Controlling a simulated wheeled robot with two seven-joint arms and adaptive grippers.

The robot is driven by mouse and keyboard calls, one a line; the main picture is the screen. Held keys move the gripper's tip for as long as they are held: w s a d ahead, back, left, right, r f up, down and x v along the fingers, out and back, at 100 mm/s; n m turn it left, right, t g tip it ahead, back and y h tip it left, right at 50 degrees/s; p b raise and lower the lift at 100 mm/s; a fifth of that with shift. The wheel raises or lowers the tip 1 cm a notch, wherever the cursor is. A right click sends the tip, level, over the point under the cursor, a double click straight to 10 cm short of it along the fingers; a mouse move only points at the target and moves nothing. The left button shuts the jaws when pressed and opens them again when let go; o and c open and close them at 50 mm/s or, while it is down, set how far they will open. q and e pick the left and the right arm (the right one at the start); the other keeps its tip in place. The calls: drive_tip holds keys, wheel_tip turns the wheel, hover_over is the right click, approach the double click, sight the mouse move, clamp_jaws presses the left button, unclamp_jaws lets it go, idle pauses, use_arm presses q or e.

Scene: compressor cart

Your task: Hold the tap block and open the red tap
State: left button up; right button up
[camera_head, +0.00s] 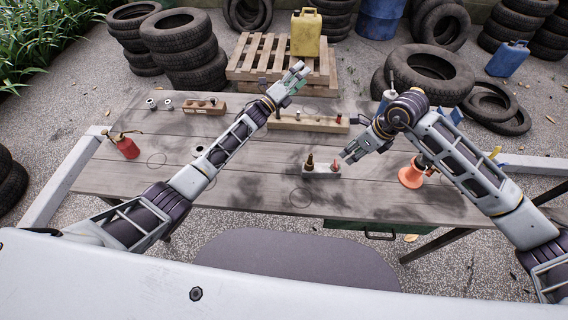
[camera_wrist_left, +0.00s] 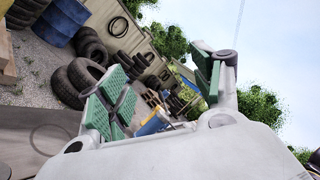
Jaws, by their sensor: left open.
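A small pale block (camera_head: 321,171) stands on the workbench near its middle. It carries a brass-coloured upright piece (camera_head: 310,161) and a small reddish piece (camera_head: 334,164), which may be the red tap; it is too small to be sure. My right gripper (camera_head: 347,155) is just right of and above the block, apart from it as far as I can tell; its finger opening is unclear. My left gripper (camera_head: 294,78) is raised over the far edge of the bench, away from the block. In the left wrist view its green-padded fingers (camera_wrist_left: 165,88) are spread and empty.
A wooden holder (camera_head: 308,123) with several small parts lies behind the block. Another holder (camera_head: 204,106) is further left. A red oil can (camera_head: 127,147) stands at the left, an orange funnel-like object (camera_head: 411,176) at the right. The bench's (camera_head: 255,188) front middle is mostly clear.

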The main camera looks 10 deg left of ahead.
use_arm(q)
drive_tip(key=s+f+m+g+h, duration=0.4)
drive_tip(key=s+f+m+g, duration=0.4)
drive_tip(key=s+m, duration=0.4)
drive_tip(key=m+g, duration=0.7)
drive_tip(key=m, duration=0.3)
approach(305, 164)
drive_tip(key=d, duration=0.2)
drive_tip(key=shift+w+d+f, duration=0.2)
drive_tip(key=shift+d, duration=0.15)
drive_tip(key=shift+d, duration=0.1)
drive_tip(key=shift+w+d, duration=0.2)
drive_tip(key=shift+d, duration=1.6)
drive_tip(key=shift+w+d, duration=0.2)
drive_tip(key=shift+d, duration=1.65)
drive_tip(key=shift+c, duration=0.5)
